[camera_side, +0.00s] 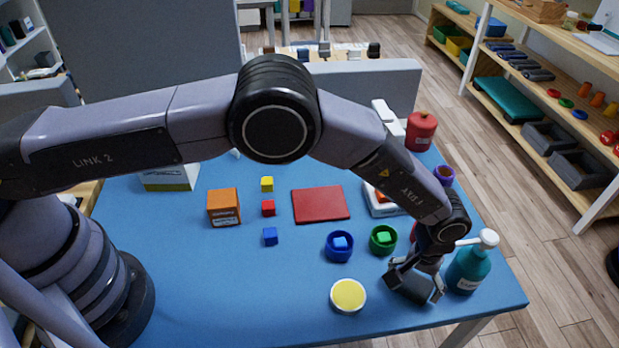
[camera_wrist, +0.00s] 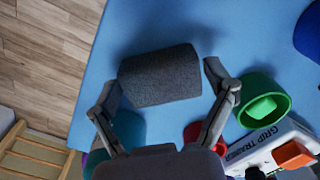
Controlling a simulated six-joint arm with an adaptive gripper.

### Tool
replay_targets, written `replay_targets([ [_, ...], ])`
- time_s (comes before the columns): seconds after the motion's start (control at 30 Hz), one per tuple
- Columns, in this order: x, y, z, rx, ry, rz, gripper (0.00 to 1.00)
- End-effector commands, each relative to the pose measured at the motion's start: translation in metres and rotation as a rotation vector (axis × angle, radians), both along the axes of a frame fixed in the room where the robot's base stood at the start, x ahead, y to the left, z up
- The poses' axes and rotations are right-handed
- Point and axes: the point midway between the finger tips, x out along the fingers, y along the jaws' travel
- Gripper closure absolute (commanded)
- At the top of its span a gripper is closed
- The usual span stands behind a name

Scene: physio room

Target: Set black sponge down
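The black sponge (camera_side: 414,286) is a dark grey block near the front right of the blue table. In the wrist view the sponge (camera_wrist: 160,76) lies between my two fingers, slightly tilted. My gripper (camera_side: 418,276) points down over it; in the wrist view my gripper (camera_wrist: 163,84) has its fingers spread wide. A narrow gap shows between the right fingertip and the sponge. The left fingertip overlaps the sponge's left edge, so contact there is unclear. The sponge appears at or very near the table top (camera_side: 250,290); its underside is hidden.
A teal pump bottle (camera_side: 468,266) stands close at the right of my gripper. A yellow-topped round tub (camera_side: 348,295) is to the left. Green (camera_side: 383,240) and blue (camera_side: 339,246) cups holding cubes stand behind. The table's front-left area is clear.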

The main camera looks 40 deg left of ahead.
Motion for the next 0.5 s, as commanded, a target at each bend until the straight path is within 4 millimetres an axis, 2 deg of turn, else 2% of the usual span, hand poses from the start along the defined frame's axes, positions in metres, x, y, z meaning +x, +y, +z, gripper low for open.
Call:
replay_targets([
  [0.1,0.0000,0.0000,0.0003,0.000,0.000,0.000,0.00],
  [0.37,0.0000,0.0000,0.0005,0.000,0.000,0.000,0.00],
  [0.5,0.0004,-0.0004,0.0074,-0.001,-0.001,0.000,0.00],
])
